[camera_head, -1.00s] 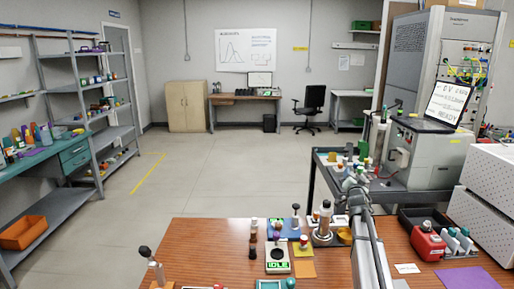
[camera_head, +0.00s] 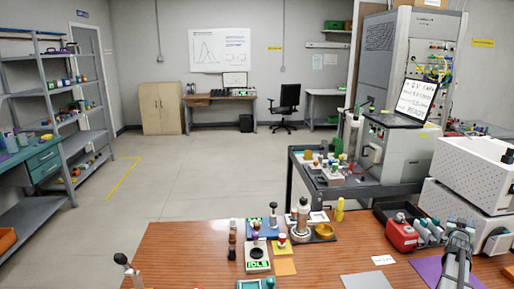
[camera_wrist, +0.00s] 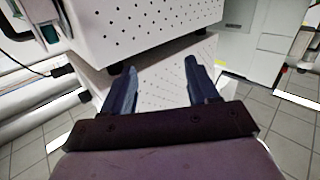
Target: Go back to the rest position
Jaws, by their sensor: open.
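My gripper (camera_head: 461,228) shows at the lower right of the head view, above the purple mat (camera_head: 432,270) and in front of the white perforated boxes. In the wrist view my gripper (camera_wrist: 160,78) has its two dark fingers spread apart with nothing between them. The fingers point at a white perforated box (camera_wrist: 140,25), and a second perforated white surface lies below and behind it. I cannot tell how far the fingertips are from these surfaces.
The wooden table (camera_head: 190,250) holds a small device with a green IDLE display (camera_head: 257,265), a yellow bottle (camera_head: 339,208) and a red box (camera_head: 402,236). A grey sheet (camera_head: 368,285) lies at the front. A dark cart (camera_head: 320,190) stands behind. The table's left part is mostly clear.

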